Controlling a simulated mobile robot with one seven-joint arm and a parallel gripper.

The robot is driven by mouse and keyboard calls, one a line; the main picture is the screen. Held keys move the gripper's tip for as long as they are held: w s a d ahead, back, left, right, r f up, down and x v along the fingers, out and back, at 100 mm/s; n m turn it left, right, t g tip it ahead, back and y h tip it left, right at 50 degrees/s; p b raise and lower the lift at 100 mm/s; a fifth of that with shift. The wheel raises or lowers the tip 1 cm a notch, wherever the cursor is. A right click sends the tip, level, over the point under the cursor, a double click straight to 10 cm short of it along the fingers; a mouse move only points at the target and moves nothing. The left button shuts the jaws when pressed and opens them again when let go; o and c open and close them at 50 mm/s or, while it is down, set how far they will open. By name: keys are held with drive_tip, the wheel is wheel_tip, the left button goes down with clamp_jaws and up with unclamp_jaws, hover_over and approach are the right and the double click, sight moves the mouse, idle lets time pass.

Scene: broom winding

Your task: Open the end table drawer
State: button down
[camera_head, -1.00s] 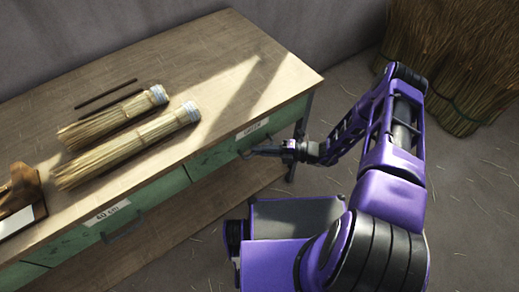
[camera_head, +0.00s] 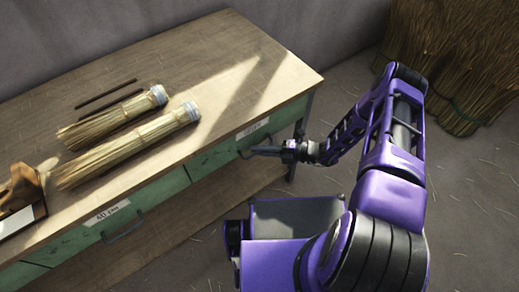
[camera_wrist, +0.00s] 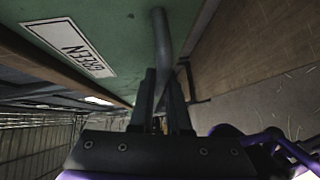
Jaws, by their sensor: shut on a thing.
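The end drawer (camera_head: 225,150) is a green front at the right end of the wooden table (camera_head: 215,50), with a white label and a dark bar handle (camera_head: 258,151). In the wrist view the drawer front (camera_wrist: 110,25) carries a label reading "GREEN" (camera_wrist: 70,46), and the handle (camera_wrist: 161,40) runs down between the fingers. My gripper (camera_head: 278,151) is at that handle; in the wrist view (camera_wrist: 160,90) its fingers are shut on it. The drawer front looks flush with the table, though the arm and angle make a small gap hard to judge.
Two straw bundles (camera_head: 130,143) and two thin dark sticks (camera_head: 105,95) lie on the tabletop. Another green drawer with a handle (camera_head: 123,228) is further left. A lower wooden shelf (camera_head: 165,225) runs below. Straw sheaves (camera_head: 460,60) stand at the back right.

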idle(0.4)
drive_tip(key=s+d, duration=0.6)
drive_tip(key=s, duration=0.4)
drive_tip(key=s+d+b, duration=0.1)
drive_tip(key=s+d, duration=0.6)
drive_tip(key=s, duration=0.2)
drive_tip(key=shift+s+d, duration=0.2)
drive_tip(key=shift+s, duration=0.2)
drive_tip(key=c, duration=0.9)
unclamp_jaws()
drive_tip(key=shift+d, duration=0.1)
drive_tip(key=b+v, duration=0.1)
drive_tip(key=v, duration=1.6)
drive_tip(key=shift+b, duration=0.35)
drive_tip(key=shift+d, duration=0.15)
